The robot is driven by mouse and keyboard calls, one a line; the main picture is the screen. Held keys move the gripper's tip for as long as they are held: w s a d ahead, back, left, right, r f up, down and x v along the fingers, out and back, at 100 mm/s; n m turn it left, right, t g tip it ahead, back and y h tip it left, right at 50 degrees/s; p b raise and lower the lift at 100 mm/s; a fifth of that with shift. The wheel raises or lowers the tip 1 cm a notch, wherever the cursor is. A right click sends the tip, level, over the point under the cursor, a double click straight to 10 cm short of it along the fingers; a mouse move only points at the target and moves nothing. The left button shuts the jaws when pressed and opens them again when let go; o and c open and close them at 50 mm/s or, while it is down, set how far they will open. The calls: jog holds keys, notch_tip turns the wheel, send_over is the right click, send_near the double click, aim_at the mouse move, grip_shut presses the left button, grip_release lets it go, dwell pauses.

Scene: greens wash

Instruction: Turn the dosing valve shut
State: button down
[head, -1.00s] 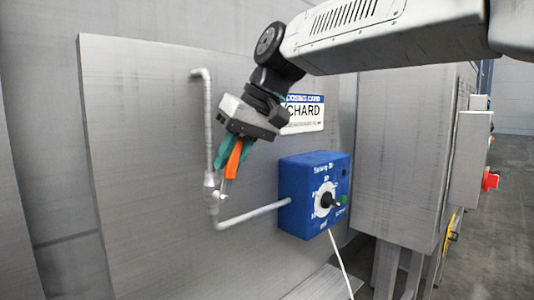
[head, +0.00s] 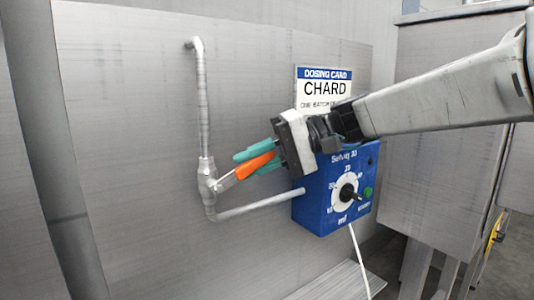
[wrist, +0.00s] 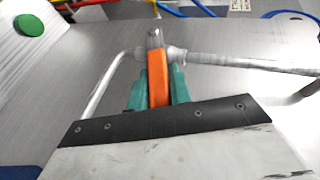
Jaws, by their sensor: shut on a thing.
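The dosing valve has an orange lever handle (head: 255,166) and a grey metal stem (head: 226,181) on a valve body (head: 207,184) in the pipe. In the head view the lever points right and slightly up from the valve body, across the upright pipe (head: 203,110). My gripper (head: 258,161) has teal fingers on either side of the orange handle and is shut on it. In the wrist view the orange lever (wrist: 158,85) lies between the two teal fingers, with the valve body beyond it.
A blue dosing box (head: 325,205) with a dial and black knob (head: 348,192) is just below and right of my gripper. A white dosing card (head: 323,88) reading CHARD is on the panel (head: 130,130) behind. A white cable hangs from the box.

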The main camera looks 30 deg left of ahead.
jog(key=shift+w+d+f+m+g+y, duration=0.1)
jog(key=shift+w+f+m+g+y, duration=0.2)
jog(key=shift+f+g+y, duration=0.3)
jog(key=shift+r, duration=0.1)
jog(key=c, duration=1.3)
grip_release()
jog(key=v, duration=0.7)
jog(key=shift+w+d, duration=0.25)
jog(key=shift+d, duration=0.05)
